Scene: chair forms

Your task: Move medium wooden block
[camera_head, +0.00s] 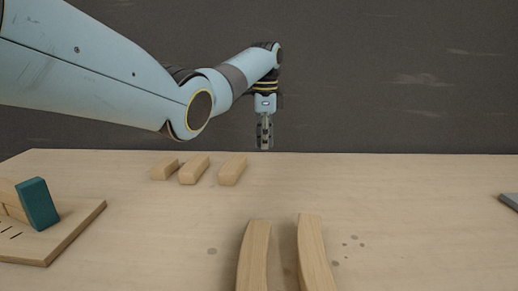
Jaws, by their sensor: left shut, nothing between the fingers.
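Three wooden blocks lie in a row near the table's far edge in the head view. The left one (165,170) looks smallest. The middle block (195,169) and the right block (232,170) look larger and close in size, so I cannot tell for sure which is the medium wooden block. My left gripper (264,146) points down with its fingers together, empty. It hangs to the right of the row, apart from the blocks, near the table's far edge.
Two long curved wooden pieces (254,258) (314,255) lie at the front middle of the table (420,220). A wooden board (70,235) with a teal block (38,204) is at the left. The table's right side is mostly clear.

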